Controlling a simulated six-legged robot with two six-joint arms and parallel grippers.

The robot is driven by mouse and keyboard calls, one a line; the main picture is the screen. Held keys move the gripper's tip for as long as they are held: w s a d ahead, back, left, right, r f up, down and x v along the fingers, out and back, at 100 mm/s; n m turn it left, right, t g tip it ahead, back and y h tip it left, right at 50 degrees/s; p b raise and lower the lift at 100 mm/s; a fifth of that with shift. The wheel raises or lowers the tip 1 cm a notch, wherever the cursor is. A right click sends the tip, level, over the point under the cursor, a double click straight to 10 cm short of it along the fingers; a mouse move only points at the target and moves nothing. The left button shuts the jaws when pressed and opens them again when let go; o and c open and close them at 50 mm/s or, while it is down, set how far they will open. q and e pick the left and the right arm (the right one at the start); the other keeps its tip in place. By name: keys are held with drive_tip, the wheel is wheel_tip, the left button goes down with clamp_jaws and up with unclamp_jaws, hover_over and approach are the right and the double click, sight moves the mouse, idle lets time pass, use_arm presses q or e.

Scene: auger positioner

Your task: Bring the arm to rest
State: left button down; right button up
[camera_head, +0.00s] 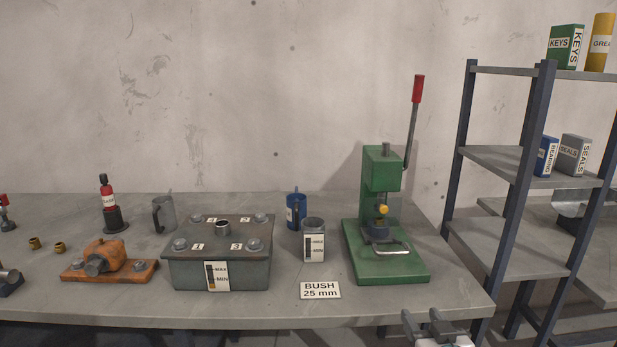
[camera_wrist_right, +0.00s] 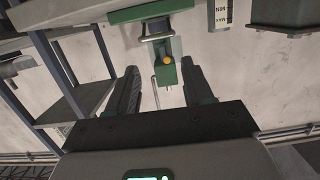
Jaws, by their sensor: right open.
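My right gripper (camera_head: 428,322) shows at the bottom right of the head view, in front of the bench's front edge and below the green press (camera_head: 381,215). Its two fingers are apart, with nothing between them. In the right wrist view the open fingers (camera_wrist_right: 160,88) point toward the bench, and the green press (camera_wrist_right: 165,70) appears upside down beyond them, apart from them. My left gripper is not in view.
The grey bench (camera_head: 120,318) holds a grey gearbox (camera_head: 218,262), an orange unit (camera_head: 108,258), a steel can (camera_head: 313,245), a blue mug (camera_head: 295,210) and a BUSH 25 mm card (camera_head: 320,291). A shelf rack (camera_head: 510,248) stands at right, close to the right gripper.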

drive_tip(key=s+a+f+g+y+p, duration=0.1)
drive_tip(key=s+a+f+g, duration=0.2)
drive_tip(key=f, duration=0.5)
drive_tip(key=s+a+f+g+p, duration=0.1)
drive_tip(key=s+f+g, duration=0.2)
drive_tip(key=s+f, duration=0.35)
drive_tip(key=s+a+f+g+y+p, duration=0.1)
drive_tip(key=s+a+f+g, duration=0.15)
drive_tip(key=f, duration=0.75)
drive_tip(key=s+a+f+m+g, duration=0.1)
drive_tip(key=s+a+f+g, duration=0.1)
drive_tip(key=s, duration=0.6)
drive_tip(key=s+a+f+m+g+y, duration=0.1)
drive_tip(key=s+f+g, duration=0.4)
drive_tip(key=s, duration=0.4)
drive_tip(key=shift+a+f, duration=0.3)
drive_tip(key=shift+a, duration=0.1)
